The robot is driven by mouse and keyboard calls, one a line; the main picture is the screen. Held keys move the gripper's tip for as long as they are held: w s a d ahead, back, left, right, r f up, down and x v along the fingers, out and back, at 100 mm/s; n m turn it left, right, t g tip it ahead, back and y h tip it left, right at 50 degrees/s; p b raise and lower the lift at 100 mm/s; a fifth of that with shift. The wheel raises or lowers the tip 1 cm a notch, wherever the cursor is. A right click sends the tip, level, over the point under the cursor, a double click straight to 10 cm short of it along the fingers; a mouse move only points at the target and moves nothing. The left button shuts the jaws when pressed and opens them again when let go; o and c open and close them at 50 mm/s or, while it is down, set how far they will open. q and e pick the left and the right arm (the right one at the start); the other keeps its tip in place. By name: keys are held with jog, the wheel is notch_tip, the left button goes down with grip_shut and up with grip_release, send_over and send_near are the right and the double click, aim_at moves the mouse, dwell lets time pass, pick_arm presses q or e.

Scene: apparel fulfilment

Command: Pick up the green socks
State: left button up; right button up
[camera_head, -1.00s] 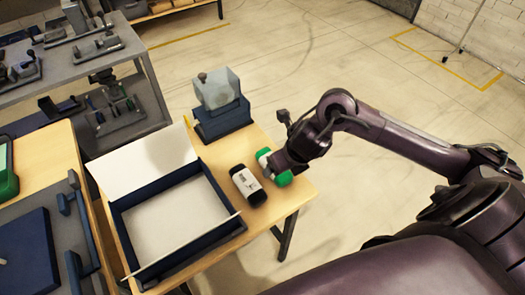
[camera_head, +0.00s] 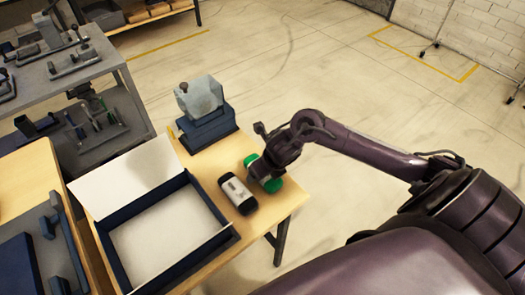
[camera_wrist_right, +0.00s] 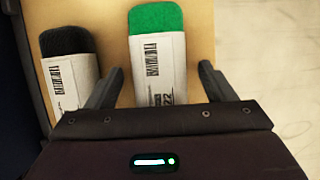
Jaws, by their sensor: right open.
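The green socks (camera_head: 274,185) lie on the wooden table near its right edge, partly hidden by my right gripper in the head view. In the right wrist view the green socks (camera_wrist_right: 158,20) have a white barcode band around them. My right gripper (camera_wrist_right: 158,85) is open, with one finger on each side of the banded socks. In the head view my right gripper (camera_head: 262,174) is low over the socks. Whether the fingers touch them cannot be told. My left gripper is not in view.
Black socks (camera_head: 238,194) with a white band lie just left of the green ones; they also show in the right wrist view (camera_wrist_right: 67,50). An open blue-edged box (camera_head: 235,238) with a white lid stands left. A blue device (camera_head: 207,128) stands behind.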

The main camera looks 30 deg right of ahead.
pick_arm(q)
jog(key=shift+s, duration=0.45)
pick_arm(e)
jog(key=c, duration=1.1)
jog(key=shift+o, duration=0.2)
